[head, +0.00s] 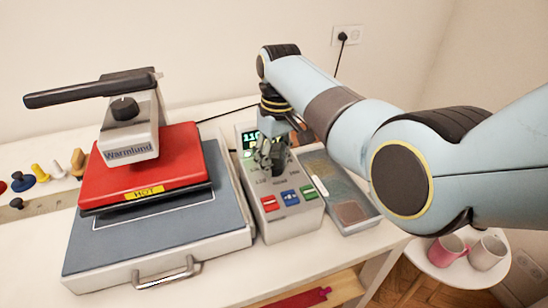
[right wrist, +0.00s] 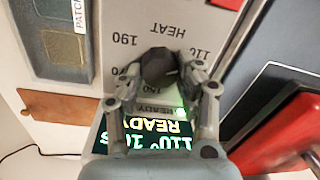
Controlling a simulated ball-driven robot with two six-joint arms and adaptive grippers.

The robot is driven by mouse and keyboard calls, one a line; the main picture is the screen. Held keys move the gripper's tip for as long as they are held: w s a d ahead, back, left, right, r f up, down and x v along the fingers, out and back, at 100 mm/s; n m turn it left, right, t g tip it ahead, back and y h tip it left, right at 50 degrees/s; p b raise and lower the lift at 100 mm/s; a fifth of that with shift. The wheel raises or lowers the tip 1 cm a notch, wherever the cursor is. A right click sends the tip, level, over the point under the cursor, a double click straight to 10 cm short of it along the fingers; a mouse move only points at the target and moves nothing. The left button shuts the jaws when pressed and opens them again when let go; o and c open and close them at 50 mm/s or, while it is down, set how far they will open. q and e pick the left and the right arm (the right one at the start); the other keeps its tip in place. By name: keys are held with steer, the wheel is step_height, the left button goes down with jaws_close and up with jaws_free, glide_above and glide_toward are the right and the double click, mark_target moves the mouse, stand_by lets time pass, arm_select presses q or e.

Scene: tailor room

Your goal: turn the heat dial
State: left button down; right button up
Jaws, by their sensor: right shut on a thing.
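The heat dial is a dark knob (right wrist: 158,68) on the pale face of the control box (head: 290,226). Its scale reads HEAT, with 190 and 110 among the marks, upside down in the right wrist view. My right gripper (right wrist: 162,74) is shut on the dial, one finger on each side. In the head view the same gripper (head: 272,157) comes down on the box and mostly hides the dial. The lit green display (head: 249,138) is partly covered; in the right wrist view it shows READY and 110°. My left gripper is not in view.
A heat press with a red upper plate (head: 150,168) marked HOT stands left of the box, its black handle (head: 85,89) raised. A grey tray of patches (head: 372,216) lies right of the box. Two mugs (head: 447,250) stand on a low round stool.

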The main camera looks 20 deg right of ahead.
mark_target(279, 163)
steer(key=m+p, duration=0.2)
steer(key=shift+r+m, duration=0.2)
steer(key=shift+m, duration=0.1)
steer(key=m+p, duration=0.2)
steer(key=shift+d+m, duration=0.1)
steer(key=shift+m, duration=0.3)
steer(key=shift+f+m+p, duration=0.1)
steer(key=shift+m+p, duration=0.25)
steer(key=shift+m, duration=0.85)
steer(key=shift+d+m+t, duration=0.1)
steer(key=shift+m+t, duration=0.2)
steer(key=shift+m, duration=1.4)
steer(key=o, duration=1.1)
steer(key=shift+s, duration=0.1)
steer(key=shift+o, duration=0.2)
step_height(279, 163, up, 12)
steer(key=shift+s+d, duration=0.2)
steer(key=shift+d, duration=0.05)
